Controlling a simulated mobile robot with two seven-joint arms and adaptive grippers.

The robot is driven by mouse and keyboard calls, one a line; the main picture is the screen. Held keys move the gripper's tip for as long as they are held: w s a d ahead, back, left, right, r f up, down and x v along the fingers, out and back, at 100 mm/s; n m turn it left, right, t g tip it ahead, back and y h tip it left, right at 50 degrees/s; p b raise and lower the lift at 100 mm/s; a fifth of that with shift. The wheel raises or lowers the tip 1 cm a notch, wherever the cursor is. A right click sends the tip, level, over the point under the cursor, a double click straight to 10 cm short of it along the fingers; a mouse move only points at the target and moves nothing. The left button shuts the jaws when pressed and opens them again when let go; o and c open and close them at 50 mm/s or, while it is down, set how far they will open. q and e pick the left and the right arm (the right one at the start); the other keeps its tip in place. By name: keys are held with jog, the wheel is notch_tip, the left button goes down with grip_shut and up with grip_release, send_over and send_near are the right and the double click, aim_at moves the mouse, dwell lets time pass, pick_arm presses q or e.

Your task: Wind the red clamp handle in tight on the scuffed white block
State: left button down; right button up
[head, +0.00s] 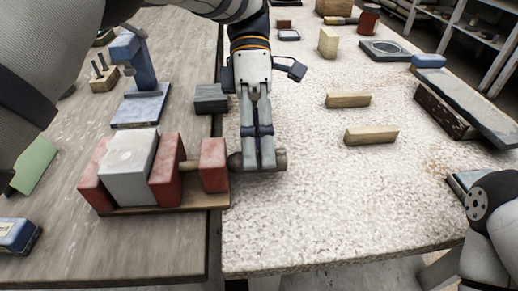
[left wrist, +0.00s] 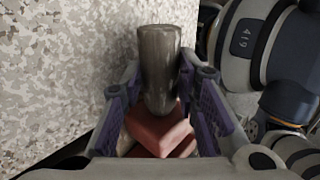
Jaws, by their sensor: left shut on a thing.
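The red clamp (head: 213,163) sits on a wooden base (head: 150,209), with a screw running between its right-hand red blocks. The scuffed white block (head: 129,166) stands upright between the left red jaw (head: 93,178) and the middle red jaw (head: 167,170). I see no clear gap beside it, but cannot tell how tight it is. The handle (head: 279,160) is a dark grey-brown cylinder at the clamp's right end. My left gripper (head: 258,160) points down and is shut on this handle. In the left wrist view the handle (left wrist: 158,70) lies between the fingers, with red behind it. My right gripper is out of view.
A blue stand (head: 140,105) and a dark grey block (head: 211,98) are behind the clamp. Two wooden bars (head: 348,100) (head: 371,135) lie on the speckled tabletop (head: 320,210). The front of that tabletop is clear. A gap separates the two tables.

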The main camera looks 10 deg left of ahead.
pick_arm(q)
jog(key=shift+f+g, duration=0.1)
jog(key=shift+g, duration=0.2)
jog(key=c, duration=1.2)
grip_release()
